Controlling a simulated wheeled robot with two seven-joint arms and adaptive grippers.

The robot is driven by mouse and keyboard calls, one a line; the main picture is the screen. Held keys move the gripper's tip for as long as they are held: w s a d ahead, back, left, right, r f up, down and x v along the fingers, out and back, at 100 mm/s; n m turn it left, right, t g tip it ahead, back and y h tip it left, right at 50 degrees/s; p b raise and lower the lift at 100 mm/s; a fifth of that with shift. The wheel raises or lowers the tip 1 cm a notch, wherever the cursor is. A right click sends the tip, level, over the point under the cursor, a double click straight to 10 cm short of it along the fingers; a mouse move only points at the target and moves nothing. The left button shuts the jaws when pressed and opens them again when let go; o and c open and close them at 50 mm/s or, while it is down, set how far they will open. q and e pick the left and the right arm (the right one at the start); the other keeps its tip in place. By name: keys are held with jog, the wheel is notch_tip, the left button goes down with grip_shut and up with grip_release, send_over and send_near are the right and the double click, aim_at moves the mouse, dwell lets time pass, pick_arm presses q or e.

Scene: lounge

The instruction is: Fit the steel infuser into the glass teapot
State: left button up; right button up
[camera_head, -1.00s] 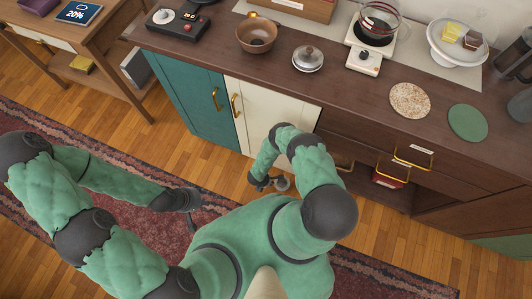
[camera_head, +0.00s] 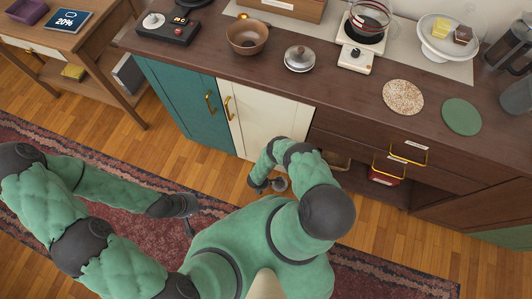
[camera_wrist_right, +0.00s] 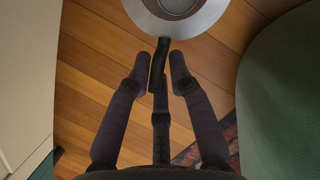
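The glass teapot (camera_head: 369,20), with a red band, stands on a white square device on the dark cabinet top; its top is cut by the picture's edge. My right gripper (camera_wrist_right: 160,62) is shut on the dark handle of a round steel piece (camera_wrist_right: 176,14), which looks like the infuser. In the head view this piece (camera_head: 281,184) shows small and grey in front of the cabinet, below its top. My left gripper (camera_head: 188,212) hangs over the rug, away from the cabinet; its fingers are too unclear to judge.
On the cabinet top are a brown bowl (camera_head: 247,36), a steel lid (camera_head: 299,58), a speckled round mat (camera_head: 403,97), a green round mat (camera_head: 461,117) and a cake stand (camera_head: 446,42). A French press (camera_head: 508,45) stands far right. Drawer handles (camera_head: 408,154) stick out in front.

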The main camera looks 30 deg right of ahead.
grip_shut()
jog(key=shift+r, duration=0.1)
jog(key=shift+r+p, duration=2)
jog(key=shift+r, duration=0.45)
